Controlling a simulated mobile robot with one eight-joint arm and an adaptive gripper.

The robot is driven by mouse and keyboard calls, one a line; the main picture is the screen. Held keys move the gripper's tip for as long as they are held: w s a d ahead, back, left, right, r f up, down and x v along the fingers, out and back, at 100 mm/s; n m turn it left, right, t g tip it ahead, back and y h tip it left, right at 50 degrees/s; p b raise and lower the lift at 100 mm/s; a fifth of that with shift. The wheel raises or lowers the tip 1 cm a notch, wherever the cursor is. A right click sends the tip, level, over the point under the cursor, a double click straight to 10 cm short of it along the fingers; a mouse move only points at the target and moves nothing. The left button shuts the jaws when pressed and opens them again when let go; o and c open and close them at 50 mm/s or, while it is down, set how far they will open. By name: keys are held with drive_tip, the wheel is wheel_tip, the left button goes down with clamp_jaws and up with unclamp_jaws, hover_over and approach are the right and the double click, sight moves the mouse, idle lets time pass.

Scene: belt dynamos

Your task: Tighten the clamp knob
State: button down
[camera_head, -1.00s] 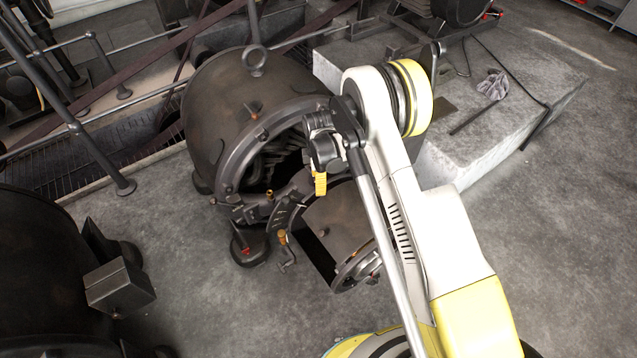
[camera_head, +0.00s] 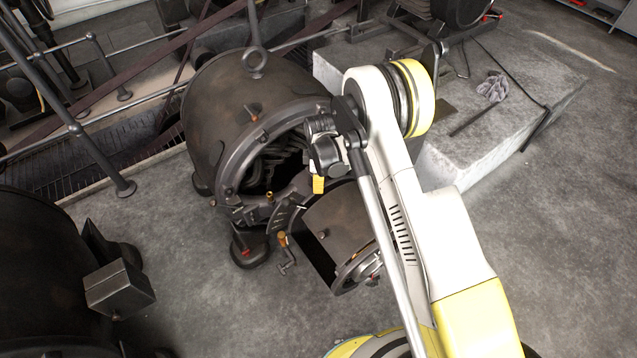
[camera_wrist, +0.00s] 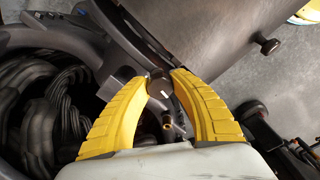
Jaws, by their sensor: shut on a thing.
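The clamp knob (camera_wrist: 160,88) is a small dark round knob with a white mark on its face. In the wrist view it sits between the two yellow fingertips of my gripper (camera_wrist: 159,82), which are closed on its sides. In the head view my gripper (camera_head: 318,185) is at the rim of the dark dynamo (camera_head: 215,105), by its open end. Only a small piece of yellow finger shows there, and the knob is hidden. A brass-tipped fitting (camera_wrist: 167,126) lies between the fingers, nearer my palm.
A curved dark cover (camera_head: 345,220) stands open beside the dynamo's mouth. An orange-handled crank (camera_head: 284,242) is below the rim. Black coils (camera_wrist: 40,110) fill the opening. A second dark machine (camera_head: 45,270) stands at left; a concrete block (camera_head: 470,140) is behind my arm.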

drive_tip(key=m+t, duration=0.1)
drive_tip(key=m, duration=0.9)
drive_tip(key=shift+m+t, duration=0.4)
drive_tip(key=shift+m+h, duration=0.3)
drive_tip(key=shift+m, duration=1.5)
drive_tip(key=c, duration=1.1)
unclamp_jaws()
drive_tip(key=shift+o, duration=0.2)
